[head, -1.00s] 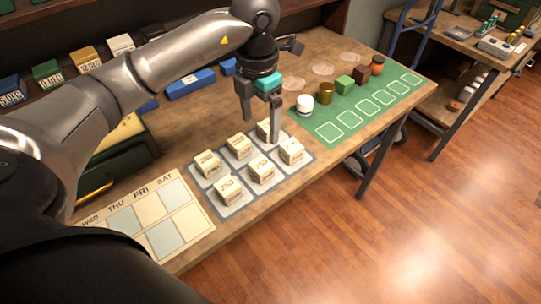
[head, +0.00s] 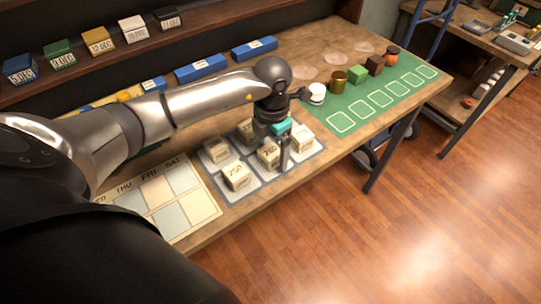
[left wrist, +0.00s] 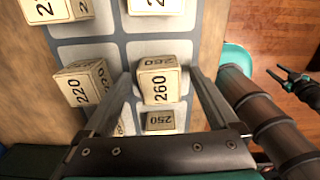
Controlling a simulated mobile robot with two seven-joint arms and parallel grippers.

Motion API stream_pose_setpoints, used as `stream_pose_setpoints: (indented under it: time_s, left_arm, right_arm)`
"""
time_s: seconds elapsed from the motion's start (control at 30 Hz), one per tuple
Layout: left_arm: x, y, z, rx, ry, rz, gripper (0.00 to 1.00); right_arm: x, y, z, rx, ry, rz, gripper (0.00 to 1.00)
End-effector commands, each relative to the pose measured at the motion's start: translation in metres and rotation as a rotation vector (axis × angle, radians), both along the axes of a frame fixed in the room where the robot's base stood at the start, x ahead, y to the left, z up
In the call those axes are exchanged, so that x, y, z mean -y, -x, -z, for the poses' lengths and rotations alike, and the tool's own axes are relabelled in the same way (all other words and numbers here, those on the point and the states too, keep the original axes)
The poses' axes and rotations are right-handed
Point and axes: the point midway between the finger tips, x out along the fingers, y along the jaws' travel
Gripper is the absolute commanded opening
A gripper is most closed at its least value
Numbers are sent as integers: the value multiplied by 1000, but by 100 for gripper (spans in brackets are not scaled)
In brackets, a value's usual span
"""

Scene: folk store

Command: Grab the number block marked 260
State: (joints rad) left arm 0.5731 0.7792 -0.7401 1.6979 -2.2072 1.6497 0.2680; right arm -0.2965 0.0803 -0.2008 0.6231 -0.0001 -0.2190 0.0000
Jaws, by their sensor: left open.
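The cream block marked 260 (head: 268,155) stands in the front row of a grey mat with pale squares (head: 318,147). In the left wrist view the 260 block (left wrist: 158,86) shows its number clearly. My left gripper (head: 279,151) is low over this block, pointing down. In the left wrist view the left gripper (left wrist: 160,77) is open, with one finger on each side of the 260 block. I cannot tell how high the tips are.
Similar blocks stand close by: one marked 250 (head: 236,177) and one marked 220 (left wrist: 84,84). A green mat (head: 341,122) with several small items lies to the right. A weekday board (head: 172,200) lies to the left. The table's front edge is near.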

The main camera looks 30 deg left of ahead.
Motion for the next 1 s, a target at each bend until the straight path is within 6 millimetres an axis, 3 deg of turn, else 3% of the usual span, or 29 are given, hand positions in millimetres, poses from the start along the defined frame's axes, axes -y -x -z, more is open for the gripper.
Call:
stream_pose_setpoints:
  time_s: [0.1,0.3,1.0]
  left_arm:
    - [0,0,11,0,0,0,94]
    - [0,0,10,1,-1,1,93]
    - [0,0,10,1,0,0,14]
  right_arm:
    - [0,1,2,-1,0,0,50]
    - [0,2,1,-3,0,1,50]
    - [0,5,2,-9,1,2,50]
